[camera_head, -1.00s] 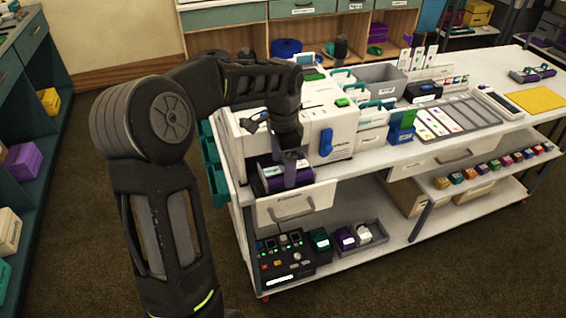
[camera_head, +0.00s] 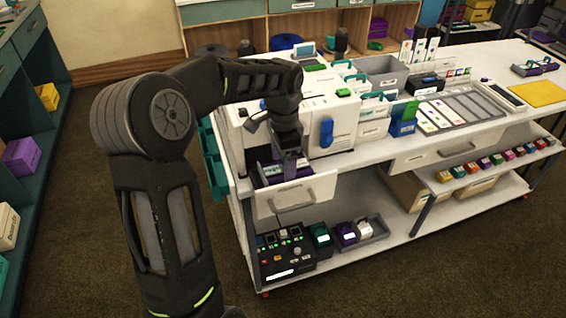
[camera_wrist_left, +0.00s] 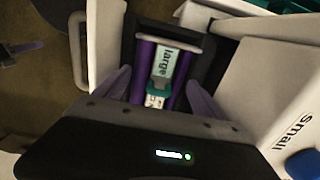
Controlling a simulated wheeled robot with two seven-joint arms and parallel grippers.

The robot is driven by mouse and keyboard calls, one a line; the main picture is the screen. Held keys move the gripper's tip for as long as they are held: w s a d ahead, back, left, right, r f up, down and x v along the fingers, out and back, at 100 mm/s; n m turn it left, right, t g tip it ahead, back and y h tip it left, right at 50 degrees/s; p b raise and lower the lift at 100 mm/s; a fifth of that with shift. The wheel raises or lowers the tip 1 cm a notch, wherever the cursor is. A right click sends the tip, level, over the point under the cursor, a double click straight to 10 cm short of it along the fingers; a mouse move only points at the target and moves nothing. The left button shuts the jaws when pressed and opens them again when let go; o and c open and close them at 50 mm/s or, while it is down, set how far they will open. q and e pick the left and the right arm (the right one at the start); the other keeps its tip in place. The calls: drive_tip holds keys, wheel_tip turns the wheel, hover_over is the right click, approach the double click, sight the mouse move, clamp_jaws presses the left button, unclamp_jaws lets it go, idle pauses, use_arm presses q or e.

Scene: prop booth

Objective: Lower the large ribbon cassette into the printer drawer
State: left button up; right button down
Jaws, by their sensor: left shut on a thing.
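The large ribbon cassette (camera_wrist_left: 145,68) has purple rolls, a teal handle and a pale label reading "large". In the head view the cassette (camera_head: 270,171) is partly hidden by my left gripper (camera_head: 291,170). The printer drawer (camera_head: 296,199) is pulled out and has a white front with a handle. In the left wrist view its dark interior (camera_wrist_left: 212,62) surrounds the cassette. The cassette is down behind the drawer front; whether it touches the bottom is hidden. My left gripper (camera_wrist_left: 160,95) is shut on the cassette's handle. My right gripper is not in view.
The white printer (camera_head: 335,118) stands behind the drawer, with a blue latch at its side. The white worktop (camera_head: 440,140) to the right holds a grey bin (camera_head: 382,75) and a card tray. A control box (camera_head: 285,257) sits on the lower shelf.

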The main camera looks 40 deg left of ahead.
use_arm(q)
drive_tip(key=shift+f, duration=0.3)
drive_tip(key=shift+f+b, duration=0.75)
drive_tip(key=shift+f, duration=0.05)
drive_tip(key=shift+f, duration=0.15)
drive_tip(key=o, duration=1.5)
drive_tip(key=shift+r, duration=3.95)
